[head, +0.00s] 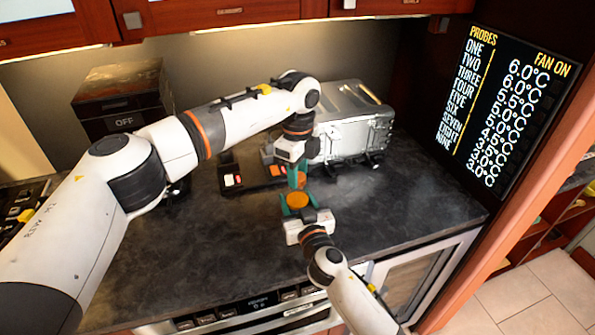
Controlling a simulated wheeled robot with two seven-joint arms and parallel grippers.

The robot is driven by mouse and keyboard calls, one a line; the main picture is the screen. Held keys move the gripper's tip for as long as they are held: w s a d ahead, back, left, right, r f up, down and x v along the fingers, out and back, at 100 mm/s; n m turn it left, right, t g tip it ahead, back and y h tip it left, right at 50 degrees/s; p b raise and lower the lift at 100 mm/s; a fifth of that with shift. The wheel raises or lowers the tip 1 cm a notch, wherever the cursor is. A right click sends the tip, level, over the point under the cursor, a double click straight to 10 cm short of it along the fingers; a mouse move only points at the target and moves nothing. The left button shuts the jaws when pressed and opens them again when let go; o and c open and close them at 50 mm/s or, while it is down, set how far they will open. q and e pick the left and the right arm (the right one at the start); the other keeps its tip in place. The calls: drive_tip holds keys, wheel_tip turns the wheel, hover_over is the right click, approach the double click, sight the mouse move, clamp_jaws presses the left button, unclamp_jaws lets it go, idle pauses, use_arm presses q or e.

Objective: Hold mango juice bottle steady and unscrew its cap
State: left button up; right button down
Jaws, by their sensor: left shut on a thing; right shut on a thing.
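The mango juice bottle (297,200) shows as a small orange round shape over the middle of the dark counter. My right gripper (298,205) comes up from the front, and its green fingers are shut on the bottle from both sides. My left gripper (298,179) reaches in from behind and above, close to the bottle. Its fingers are shut on a small reddish piece that looks like the cap. It is too small to tell whether this piece and the bottle touch.
A silver metal appliance (352,122) stands behind and to the right. A dark tray (243,180) with small red and white items lies left of it. A dark box (122,97) stands at the back left. The counter's right side (420,205) is clear.

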use_arm(q)
drive_tip(key=n, duration=0.5)
drive_tip(key=shift+r, duration=0.25)
idle(0.3)
drive_tip(key=shift+r, duration=0.9)
drive_tip(key=shift+r, duration=0.1)
drive_tip(key=shift+r, duration=1.9)
use_arm(e)
drive_tip(key=shift+c, duration=2.4)
unclamp_jaws()
